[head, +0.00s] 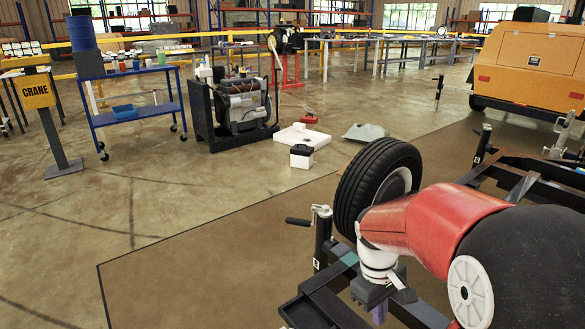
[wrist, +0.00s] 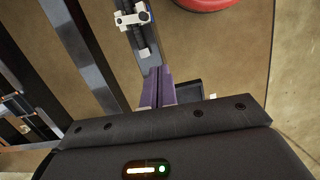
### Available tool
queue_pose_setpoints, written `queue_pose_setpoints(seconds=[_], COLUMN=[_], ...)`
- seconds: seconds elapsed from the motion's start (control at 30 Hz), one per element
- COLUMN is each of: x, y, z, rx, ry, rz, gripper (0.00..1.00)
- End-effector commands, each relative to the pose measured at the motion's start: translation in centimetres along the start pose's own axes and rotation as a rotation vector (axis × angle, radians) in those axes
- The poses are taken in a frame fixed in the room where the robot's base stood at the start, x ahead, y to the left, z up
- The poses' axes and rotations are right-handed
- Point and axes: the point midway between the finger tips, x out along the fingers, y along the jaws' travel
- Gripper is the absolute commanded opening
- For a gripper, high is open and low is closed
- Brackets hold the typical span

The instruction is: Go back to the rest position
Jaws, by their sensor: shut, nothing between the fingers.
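My gripper (wrist: 157,88) shows in the wrist view with its two purple fingers together and nothing between them. In the head view, my gripper (head: 379,312) points down at the lower right, with only a bit of purple finger visible below its dark body. It is over or beside the black trailer frame (head: 325,305); I cannot tell whether it touches. Dark frame beams (wrist: 85,55) also show in the wrist view, left of the fingers.
A tyre (head: 378,178) and a jack with a crank handle (head: 321,225) stand close to my arm. An orange machine (head: 530,66) is at the back right. A blue cart (head: 130,100) and a dark engine stand (head: 232,108) are further back.

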Motion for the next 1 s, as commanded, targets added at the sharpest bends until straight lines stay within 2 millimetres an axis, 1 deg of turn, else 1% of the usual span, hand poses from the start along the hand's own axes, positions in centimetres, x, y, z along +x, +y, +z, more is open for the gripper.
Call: queue_pose_setpoints(seconds=[0.03, 0.2, 0.3, 0.4, 0.5, 0.63, 0.73, 1.0], x=[-1.4, -5.6, -7.4, -8.7, -9.4, -9.9, -10.0, -10.0], y=[-0.6, -3.6, -5.4, -7.1, -8.4, -9.5, -9.8, -9.8], z=[0.6, 3.2, 4.9, 6.5, 7.8, 8.8, 9.2, 9.2], rx=[0.032, 0.196, 0.292, 0.378, 0.445, 0.499, 0.517, 0.520], ry=[0.045, 0.229, 0.347, 0.458, 0.548, 0.625, 0.649, 0.651], rz=[0.022, 0.072, 0.082, 0.079, 0.066, 0.048, 0.041, 0.040], gripper=[0.00, 0.00, 0.00, 0.00, 0.00, 0.00, 0.00, 0.00])
